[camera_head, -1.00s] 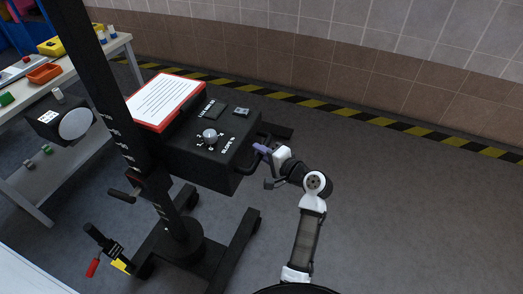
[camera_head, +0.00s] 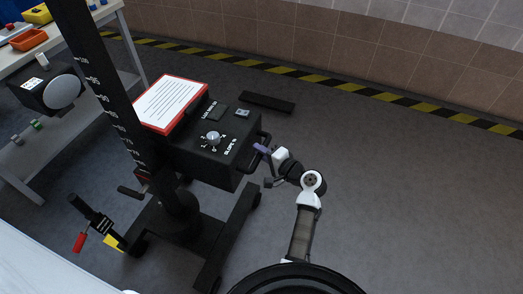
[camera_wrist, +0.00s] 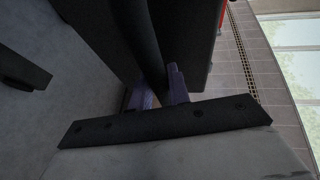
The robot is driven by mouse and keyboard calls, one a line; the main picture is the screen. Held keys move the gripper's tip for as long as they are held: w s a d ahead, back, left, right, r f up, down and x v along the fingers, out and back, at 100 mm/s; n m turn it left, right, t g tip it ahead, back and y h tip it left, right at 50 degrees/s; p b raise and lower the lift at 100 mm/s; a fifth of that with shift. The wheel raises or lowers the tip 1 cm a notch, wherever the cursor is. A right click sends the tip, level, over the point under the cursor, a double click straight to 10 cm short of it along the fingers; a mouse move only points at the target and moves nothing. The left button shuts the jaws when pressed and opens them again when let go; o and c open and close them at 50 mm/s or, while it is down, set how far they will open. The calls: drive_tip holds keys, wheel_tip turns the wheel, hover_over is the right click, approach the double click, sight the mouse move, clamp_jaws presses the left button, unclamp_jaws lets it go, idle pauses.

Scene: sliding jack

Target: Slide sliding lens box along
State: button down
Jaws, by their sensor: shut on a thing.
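The black lens box (camera_head: 195,155) hangs beside the tall black column (camera_head: 105,105), its knob and white labels facing up. A dark bar handle (camera_head: 263,136) sticks out from its right side. My gripper (camera_head: 262,149) is shut on this handle, with purple fingers around it. In the wrist view the fingers (camera_wrist: 158,92) pinch a dark bar beside large black surfaces. The exact finger contact is partly hidden. A round pale lens (camera_head: 62,92) on a black housing shows left of the column.
A white sheet in a red frame (camera_head: 172,103) sits on the box. The wheeled base (camera_head: 180,218) has legs spread below, with a red-tipped lever (camera_head: 79,242) at left. A workbench (camera_head: 75,30) stands at upper left. A dark bar (camera_head: 267,103) lies behind. The floor at right is clear.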

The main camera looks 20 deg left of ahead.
drive_tip(key=c, duration=1.3)
unclamp_jaws()
drive_tip(key=b+v, duration=0.1)
drive_tip(key=v, duration=1.3)
drive_tip(key=shift+a, duration=0.1)
